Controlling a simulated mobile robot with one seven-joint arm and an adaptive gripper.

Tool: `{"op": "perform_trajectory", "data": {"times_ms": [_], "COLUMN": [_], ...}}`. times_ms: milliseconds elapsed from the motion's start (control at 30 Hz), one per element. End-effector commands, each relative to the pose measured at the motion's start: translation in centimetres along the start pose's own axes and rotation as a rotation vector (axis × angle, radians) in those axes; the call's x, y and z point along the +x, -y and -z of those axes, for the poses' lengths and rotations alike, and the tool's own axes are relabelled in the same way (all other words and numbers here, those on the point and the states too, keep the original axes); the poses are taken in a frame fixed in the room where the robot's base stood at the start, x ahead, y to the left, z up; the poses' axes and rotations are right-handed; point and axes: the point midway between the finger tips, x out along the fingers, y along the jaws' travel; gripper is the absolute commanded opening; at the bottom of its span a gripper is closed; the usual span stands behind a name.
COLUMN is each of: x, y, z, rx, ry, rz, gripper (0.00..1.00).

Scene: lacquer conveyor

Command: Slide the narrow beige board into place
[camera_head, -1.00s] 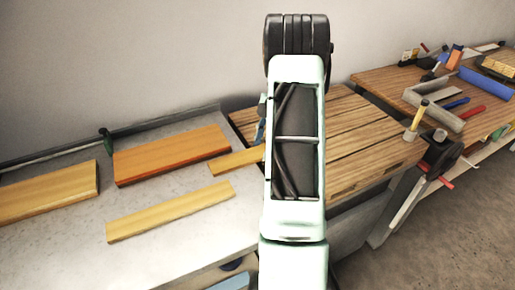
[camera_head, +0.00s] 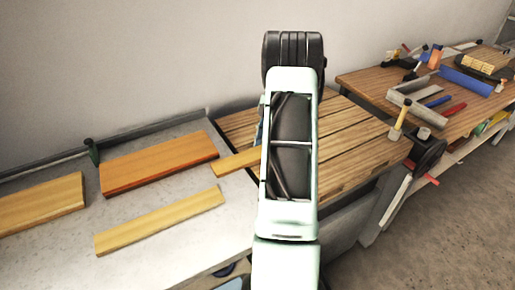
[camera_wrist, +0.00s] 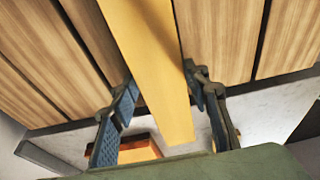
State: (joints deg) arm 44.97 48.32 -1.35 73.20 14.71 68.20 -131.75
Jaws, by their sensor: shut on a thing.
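A narrow beige board (camera_head: 236,163) lies across the left edge of the slatted wooden bench top (camera_head: 345,150). Its left end reaches over the grey surface in the head view; the rest is hidden behind my arm. In the wrist view the board (camera_wrist: 152,45) runs between the two blue-grey fingers of my gripper (camera_wrist: 160,76), which is shut on it. The bench slats (camera_wrist: 220,35) show beneath the board. The gap between fingers and board edges is hard to judge there. In the head view my gripper is mostly hidden behind the arm.
A wide orange-brown board (camera_head: 160,164), another narrow board (camera_head: 160,220) and a wide yellow board (camera_head: 40,204) lie on the grey surface (camera_head: 50,245). A yellow-handled tool (camera_head: 400,117) stands at the bench's right corner. A second bench (camera_head: 375,82) behind holds tools.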

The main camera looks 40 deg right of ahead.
Motion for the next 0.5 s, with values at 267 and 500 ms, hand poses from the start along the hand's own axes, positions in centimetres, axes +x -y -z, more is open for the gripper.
{"op": "perform_trajectory", "data": {"times_ms": [267,500], "x": [-0.7,-1.2], "y": [0.0,0.0], "z": [-2.2,-4.0], "rx": [0.002,0.002], "ry": [-0.001,0.0], "rz": [-0.001,-0.002], "gripper": [0.11,0.11]}}
